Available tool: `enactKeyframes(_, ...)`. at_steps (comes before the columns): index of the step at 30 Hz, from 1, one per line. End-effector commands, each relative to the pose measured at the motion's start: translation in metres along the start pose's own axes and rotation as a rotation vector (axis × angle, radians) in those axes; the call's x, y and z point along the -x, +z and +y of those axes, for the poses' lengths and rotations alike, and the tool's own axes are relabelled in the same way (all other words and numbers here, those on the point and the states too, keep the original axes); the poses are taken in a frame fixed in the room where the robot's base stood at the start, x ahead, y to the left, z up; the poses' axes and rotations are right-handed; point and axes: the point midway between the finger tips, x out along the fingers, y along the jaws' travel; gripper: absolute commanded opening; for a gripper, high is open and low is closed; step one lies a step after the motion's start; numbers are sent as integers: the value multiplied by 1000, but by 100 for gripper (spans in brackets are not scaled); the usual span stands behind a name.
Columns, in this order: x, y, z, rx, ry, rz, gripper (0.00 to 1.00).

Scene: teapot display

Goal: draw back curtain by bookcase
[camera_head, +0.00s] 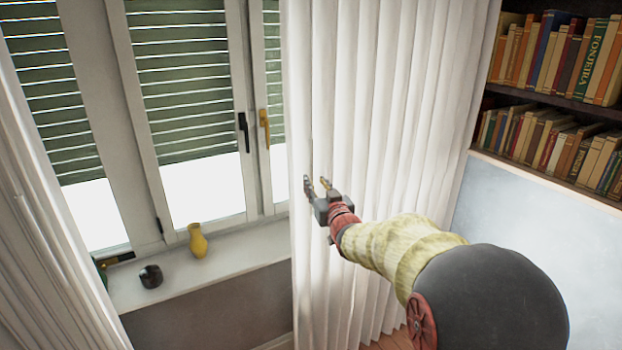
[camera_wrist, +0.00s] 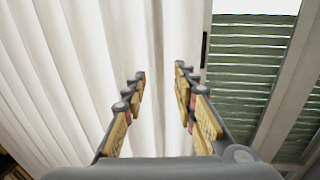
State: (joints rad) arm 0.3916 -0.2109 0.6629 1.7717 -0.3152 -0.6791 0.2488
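The white pleated curtain by the bookcase (camera_head: 395,110) hangs from the top of the picture down towards the floor. It covers the right part of the window. My gripper (camera_head: 317,184) is in front of this curtain, close to its left edge. In the wrist view my gripper (camera_wrist: 160,78) has its two fingers spread apart, with the white curtain (camera_wrist: 75,60) filling the view behind and to the left. No cloth is clearly pinched between the fingers. I cannot tell whether the fingertips touch the cloth. The bookcase (camera_head: 560,102) stands to the right of the curtain.
A yellow vase (camera_head: 197,240) and a dark small pot (camera_head: 151,276) stand on the window sill (camera_head: 240,250). The window has green shutters (camera_head: 185,80) and handles. Another white curtain (camera_head: 50,220) hangs at the far left. A pale panel (camera_head: 530,225) is below the bookshelves.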

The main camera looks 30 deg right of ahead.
Motion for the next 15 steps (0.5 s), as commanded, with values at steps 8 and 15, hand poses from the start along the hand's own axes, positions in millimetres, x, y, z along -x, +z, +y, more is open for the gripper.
enactKeyframes(8, -40, 2, 0, 0, 1, -1, 28)
enactKeyframes(15, -53, 1, 0, 0, 1, -1, 28)
